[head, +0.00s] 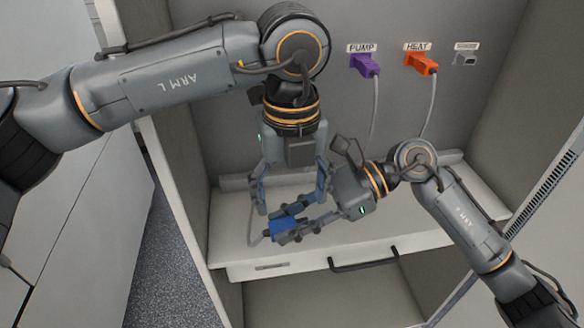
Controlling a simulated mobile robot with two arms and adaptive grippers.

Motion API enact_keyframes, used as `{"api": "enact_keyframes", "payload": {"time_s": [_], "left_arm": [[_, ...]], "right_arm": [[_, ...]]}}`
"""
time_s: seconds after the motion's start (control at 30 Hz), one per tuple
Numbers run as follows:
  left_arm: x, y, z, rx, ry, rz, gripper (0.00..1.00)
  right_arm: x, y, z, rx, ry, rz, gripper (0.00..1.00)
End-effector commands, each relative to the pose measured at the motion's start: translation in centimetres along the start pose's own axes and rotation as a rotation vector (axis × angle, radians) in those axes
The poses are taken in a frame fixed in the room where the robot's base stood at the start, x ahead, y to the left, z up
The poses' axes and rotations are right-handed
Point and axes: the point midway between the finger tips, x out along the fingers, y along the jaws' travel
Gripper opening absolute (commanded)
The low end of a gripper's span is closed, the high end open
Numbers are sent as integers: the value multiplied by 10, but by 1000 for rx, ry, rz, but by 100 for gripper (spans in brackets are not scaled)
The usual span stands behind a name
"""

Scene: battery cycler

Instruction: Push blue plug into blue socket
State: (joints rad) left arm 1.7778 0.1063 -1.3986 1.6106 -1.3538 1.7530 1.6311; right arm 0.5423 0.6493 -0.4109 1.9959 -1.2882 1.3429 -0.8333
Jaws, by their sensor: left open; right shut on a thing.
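The blue plug (281,227) is above the light shelf, in the fingers of my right gripper (288,222), which is shut on it. A thin grey cable (256,238) hangs at its left. My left gripper (292,206) points down from above and is open, its two fingers spread on either side of the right gripper's fingers. I cannot tell whether it touches the plug. I see no blue socket; part of the back panel left of the purple plug is hidden behind my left arm.
On the grey back panel (395,120) a purple plug (366,64) sits under the PUMP label and an orange plug (421,64) under HEAT. A grey socket (466,60) is at their right. The shelf (420,225) has a dark handle (364,265). Cabinet walls flank both sides.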

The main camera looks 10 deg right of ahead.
Motion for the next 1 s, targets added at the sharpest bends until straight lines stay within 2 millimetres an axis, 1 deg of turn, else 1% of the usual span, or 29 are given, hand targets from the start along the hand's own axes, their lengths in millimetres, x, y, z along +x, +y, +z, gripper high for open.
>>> {"api": "enact_keyframes", "payload": {"time_s": [0.03,0.1,0.2,0.3,0.47,0.73,0.77,0.8,0.87,0.9,0.93,0.97,1.0], "left_arm": [[11,0,0,0,3,2,74],[23,0,0,0,3,1,74],[38,0,0,-1,2,1,74],[48,0,0,0,1,0,74],[57,0,0,0,0,-1,74],[58,0,0,0,0,-2,74],[58,0,0,0,0,-2,70],[58,0,0,0,0,-2,62],[58,0,0,0,0,-2,50],[58,0,0,0,0,-2,42],[58,-1,0,0,0,-3,35],[58,-1,0,0,0,-3,31],[58,-1,0,1,0,-4,31]], "right_arm": [[0,0,0,0,-1,0,0],[0,0,0,0,-1,0,0],[0,0,0,0,-1,0,0],[0,0,0,0,-1,0,0],[0,0,0,0,-1,0,0],[0,0,0,0,0,0,0],[0,0,0,0,0,0,0],[0,0,0,0,0,0,0],[0,0,0,0,-1,0,0],[0,0,0,0,-1,0,0],[0,0,1,-1,-2,0,0],[0,0,1,-1,-2,0,0],[0,0,1,-1,-3,1,0]]}}
